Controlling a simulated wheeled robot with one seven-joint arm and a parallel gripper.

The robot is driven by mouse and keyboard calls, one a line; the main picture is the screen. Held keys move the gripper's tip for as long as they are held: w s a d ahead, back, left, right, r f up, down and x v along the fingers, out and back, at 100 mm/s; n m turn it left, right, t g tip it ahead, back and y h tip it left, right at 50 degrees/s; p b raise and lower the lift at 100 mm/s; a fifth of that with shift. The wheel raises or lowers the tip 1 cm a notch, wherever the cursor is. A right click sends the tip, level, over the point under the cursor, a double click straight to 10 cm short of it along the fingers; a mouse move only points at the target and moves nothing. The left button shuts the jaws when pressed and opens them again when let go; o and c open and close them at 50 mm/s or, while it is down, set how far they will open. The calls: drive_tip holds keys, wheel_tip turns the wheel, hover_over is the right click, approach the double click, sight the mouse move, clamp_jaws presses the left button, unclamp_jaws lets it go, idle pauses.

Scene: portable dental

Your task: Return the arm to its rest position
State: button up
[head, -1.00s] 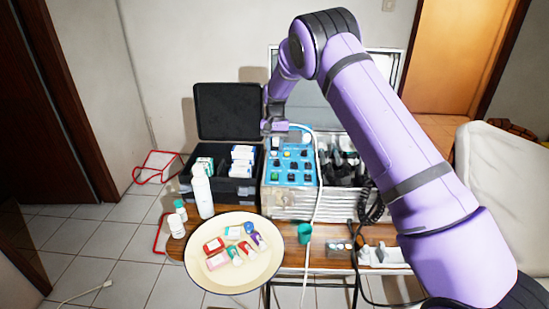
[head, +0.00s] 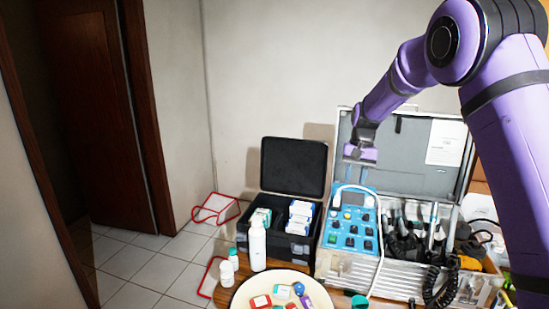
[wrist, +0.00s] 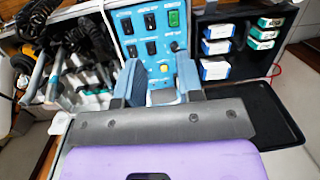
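My purple arm (head: 400,75) reaches in from the right of the head view, bent at its elbow. My gripper (head: 357,178) points down above the blue control panel (head: 350,225), in front of the open grey case lid. In the wrist view my gripper (wrist: 160,78) shows two blue-grey fingers apart, with nothing seen held between them. The panel with its black switches and green switch shows beyond and between the fingers.
An open black case (head: 285,235) with white boxes stands left of the panel. A white bottle (head: 257,245) and a cream plate (head: 238,300) with small coloured items are at the front. Hoses and handpieces (head: 425,235) fill the metal case. Open floor (head: 150,275) lies left.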

drive_tip(key=s+d+r+n+t, duration=0.1)
drive_tip(key=s+d+r+t, duration=0.1)
drive_tip(key=s+r, duration=0.75)
drive_tip(key=s+d+r+n+t, duration=0.1)
drive_tip(key=s+d+r, duration=0.1)
drive_tip(key=s+r, duration=0.75)
drive_tip(key=s+f+t, duration=0.1)
drive_tip(key=s+f, duration=0.1)
drive_tip(key=s, duration=1)
drive_tip(key=s+d+f+n+t+h, duration=0.1)
drive_tip(key=s+f+t, duration=0.1)
drive_tip(key=s, duration=1)
drive_tip(key=shift+s+f, duration=0.3)
